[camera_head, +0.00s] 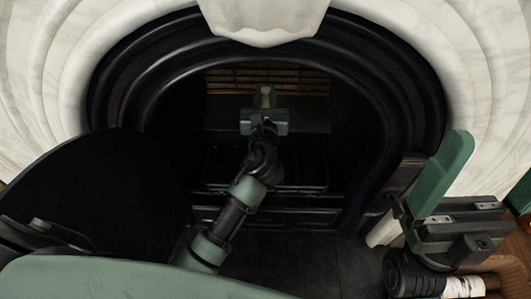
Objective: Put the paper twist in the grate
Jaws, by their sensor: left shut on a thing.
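My left arm reaches into the dark fireplace opening. Its gripper (265,98) is shut on the paper twist, which is mostly hidden by the gripper and hard to make out. The gripper is over the grate (305,178), toward the back of the opening. The grate is a dark barred shape, partly covered by my left arm. I cannot tell whether the twist touches it. My right gripper (465,220) is at the lower right, outside the opening; its jaw state is unclear.
A black arched surround (410,90) and pale marble (60,70) frame the opening. Marble hangs over its top centre. A dark hearth (310,262) lies in front.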

